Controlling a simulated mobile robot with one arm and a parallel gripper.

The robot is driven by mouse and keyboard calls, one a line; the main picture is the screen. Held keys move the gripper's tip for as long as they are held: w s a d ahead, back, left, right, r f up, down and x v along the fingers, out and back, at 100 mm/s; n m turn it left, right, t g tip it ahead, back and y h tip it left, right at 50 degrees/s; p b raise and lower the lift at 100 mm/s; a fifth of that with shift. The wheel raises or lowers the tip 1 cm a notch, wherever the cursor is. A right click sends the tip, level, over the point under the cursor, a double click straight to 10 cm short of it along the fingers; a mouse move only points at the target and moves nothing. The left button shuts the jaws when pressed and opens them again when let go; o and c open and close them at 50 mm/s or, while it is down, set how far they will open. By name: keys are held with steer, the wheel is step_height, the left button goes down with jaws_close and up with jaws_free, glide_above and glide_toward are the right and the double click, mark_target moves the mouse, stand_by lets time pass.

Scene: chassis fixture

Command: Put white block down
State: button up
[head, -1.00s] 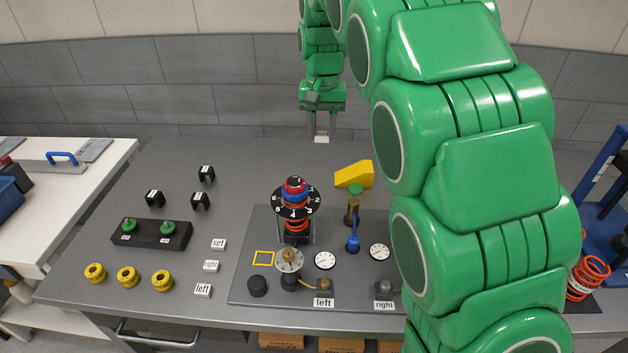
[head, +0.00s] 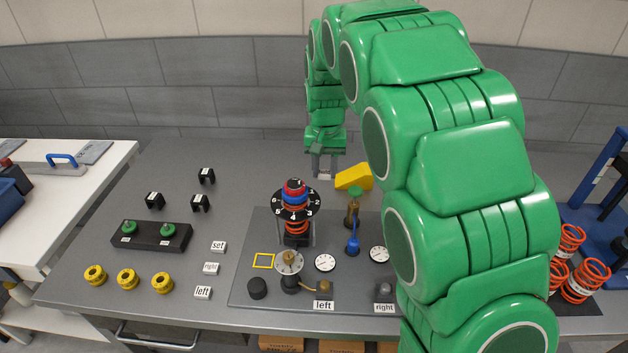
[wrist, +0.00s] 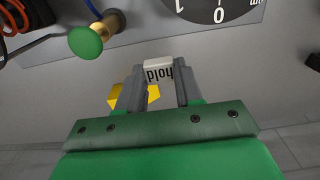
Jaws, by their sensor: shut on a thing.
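My gripper (head: 324,173) is shut on a small white block (wrist: 158,63) at the back of the grey table. In the wrist view the block sits between the two fingertips and bears the word "hold", upside down. In the head view the block (head: 324,177) shows just below the fingers, left of the yellow wedge. I cannot tell whether it touches the table. Other white blocks stand at the front left of the table: "set" (head: 218,247), "right" (head: 211,268) and "left" (head: 203,292).
A fixture plate (head: 240,285) carries a dial tower (head: 296,205), gauges and a green-topped valve (head: 355,192). The yellow wedge (head: 353,178) lies close to my gripper. Black brackets (head: 206,175) and yellow rings (head: 127,277) are at left.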

steer(key=w+a+f, duration=0.2)
steer(key=w+f, duration=0.2)
steer(key=w, duration=0.5)
glide_above(314, 182)
steer(key=s, duration=0.1)
steer(key=f, duration=0.4)
steer(key=shift+s+d+f, duration=0.2)
steer(key=shift+w+a+f, duration=0.15)
steer(key=shift+w+f, duration=0.25)
steer(key=shift+w, duration=0.1)
steer(key=shift+w+f, duration=0.15)
steer(key=shift+f, duration=0.1)
steer(key=shift+w+f, duration=0.1)
steer(key=shift+f, duration=1.55)
steer(key=shift+f, duration=0.15)
steer(key=o, duration=1)
